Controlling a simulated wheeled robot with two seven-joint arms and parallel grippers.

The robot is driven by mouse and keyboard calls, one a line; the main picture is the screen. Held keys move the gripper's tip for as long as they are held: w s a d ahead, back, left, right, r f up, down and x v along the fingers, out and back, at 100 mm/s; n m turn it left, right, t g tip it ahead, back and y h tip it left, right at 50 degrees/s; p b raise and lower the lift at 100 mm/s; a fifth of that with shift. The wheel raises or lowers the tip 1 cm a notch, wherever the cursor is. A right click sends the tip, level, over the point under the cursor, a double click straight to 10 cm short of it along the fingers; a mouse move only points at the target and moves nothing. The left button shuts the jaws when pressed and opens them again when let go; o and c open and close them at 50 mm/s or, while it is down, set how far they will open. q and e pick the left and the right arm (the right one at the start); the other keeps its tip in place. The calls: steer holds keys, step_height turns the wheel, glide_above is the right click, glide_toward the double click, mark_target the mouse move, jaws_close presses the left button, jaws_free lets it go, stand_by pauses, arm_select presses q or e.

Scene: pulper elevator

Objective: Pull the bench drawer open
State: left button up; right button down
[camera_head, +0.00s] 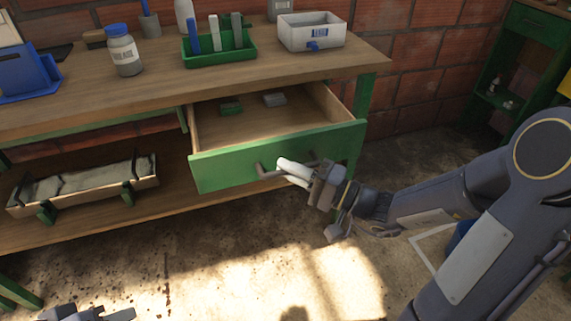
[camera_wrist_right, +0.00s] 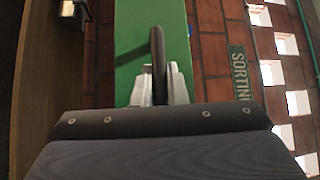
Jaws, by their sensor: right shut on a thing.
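The bench drawer (camera_head: 225,168) has a green front and wooden sides, and it stands pulled out from under the bench top. Its bar handle (camera_head: 265,171) is dark and runs across the front. My right gripper (camera_head: 288,172) is shut on the handle, its pale fingers around the bar. In the right wrist view the handle (camera_wrist_right: 158,60) passes between the fingers (camera_wrist_right: 158,88) against the green front (camera_wrist_right: 130,75). A green block (camera_head: 231,107) and a grey block (camera_head: 274,99) lie inside the drawer. My left gripper (camera_head: 100,314) shows only partly at the bottom left edge, away from the drawer.
The wooden bench top (camera_head: 150,88) holds a jar (camera_head: 124,52), a green tray (camera_head: 220,53) of upright bars, a white bin (camera_head: 311,32) and a blue holder (camera_head: 28,75). A long grey-topped tray (camera_head: 85,185) sits on the lower shelf. The floor before the drawer is clear.

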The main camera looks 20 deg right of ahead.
arm_select(q)
steer(key=shift+s+f, duration=0.25)
steer(key=shift+s, duration=0.1)
arm_select(e)
steer(key=shift+s, duration=0.8)
steer(key=c, duration=1.5)
jaws_free()
steer(key=shift+o, duration=0.2)
steer(key=shift+d, duration=0.1)
arm_select(q)
steer(key=shift+r, duration=0.15)
arm_select(e)
steer(key=v, duration=0.7)
steer(key=shift+s+d, duration=0.25)
steer(key=shift+s, duration=0.05)
